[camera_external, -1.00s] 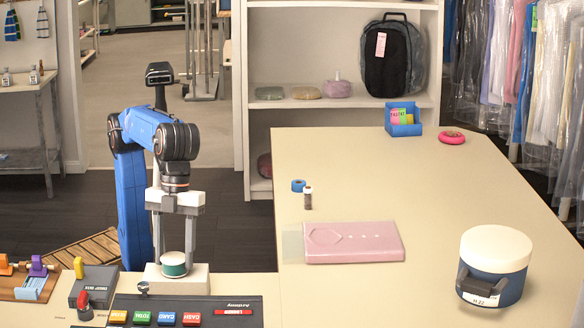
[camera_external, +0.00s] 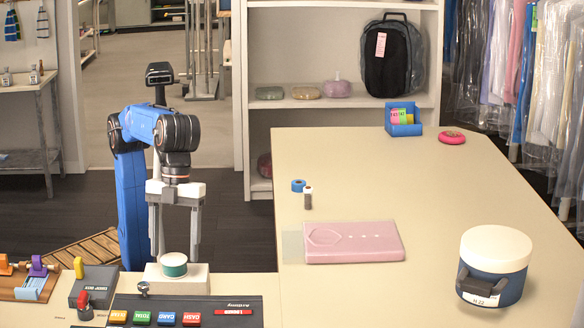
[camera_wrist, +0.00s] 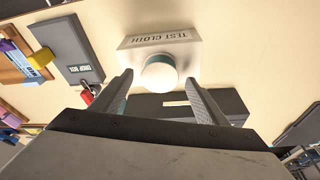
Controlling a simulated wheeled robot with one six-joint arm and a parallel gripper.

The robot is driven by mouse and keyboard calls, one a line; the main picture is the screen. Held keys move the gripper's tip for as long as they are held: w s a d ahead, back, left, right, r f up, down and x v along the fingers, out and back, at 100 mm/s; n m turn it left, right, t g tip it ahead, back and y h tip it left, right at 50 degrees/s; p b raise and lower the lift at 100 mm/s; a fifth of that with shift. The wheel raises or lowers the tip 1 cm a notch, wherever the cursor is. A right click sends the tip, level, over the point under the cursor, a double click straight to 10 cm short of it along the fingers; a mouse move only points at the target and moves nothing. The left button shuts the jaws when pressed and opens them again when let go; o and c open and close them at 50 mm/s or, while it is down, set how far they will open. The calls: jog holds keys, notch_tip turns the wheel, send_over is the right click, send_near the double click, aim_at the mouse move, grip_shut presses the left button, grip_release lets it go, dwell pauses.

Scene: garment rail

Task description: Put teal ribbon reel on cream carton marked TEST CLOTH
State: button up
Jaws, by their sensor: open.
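The teal ribbon reel (camera_external: 174,265), with a white top, sits on the cream carton (camera_external: 196,272) in the external view. In the wrist view the carton (camera_wrist: 188,54) shows its TEST CLOTH label, and the reel (camera_wrist: 159,76) stands on it near the edge closest to my gripper. My gripper (camera_external: 176,256) is open and points down, its fingers just above and to either side of the reel. In the wrist view the gripper (camera_wrist: 157,80) has its two fingers spread wide with the reel between and beyond their tips. The reel's underside is hidden.
A dark cash register panel (camera_external: 186,311) with coloured keys lies in front of the carton. A dark grey box (camera_external: 94,286) with a yellow part stands to the left. A pink packet (camera_external: 354,242) and a blue-and-white tub (camera_external: 494,266) lie to the right on the counter.

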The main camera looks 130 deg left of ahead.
jog(key=v, duration=1)
jog(key=s+a+f+n+t+y, duration=0.15)
jog(key=s+a+f+n, duration=0.45)
jog(key=s+a+f, duration=0.85)
jog(key=s+a+f+n+t, duration=0.1)
jog(key=s+a+f+n, duration=0.2)
jog(key=s+f, duration=0.6)
jog(key=s+a+f+n+y, duration=0.1)
jog(key=s+a+f+n, duration=0.2)
jog(key=s+f, duration=0.5)
notch_tip(320, 180, down, 8)
jog(key=shift+s+a+f+t, duration=0.1)
jog(key=shift+s+a+t, duration=0.25)
jog(key=shift+a, duration=0.35)
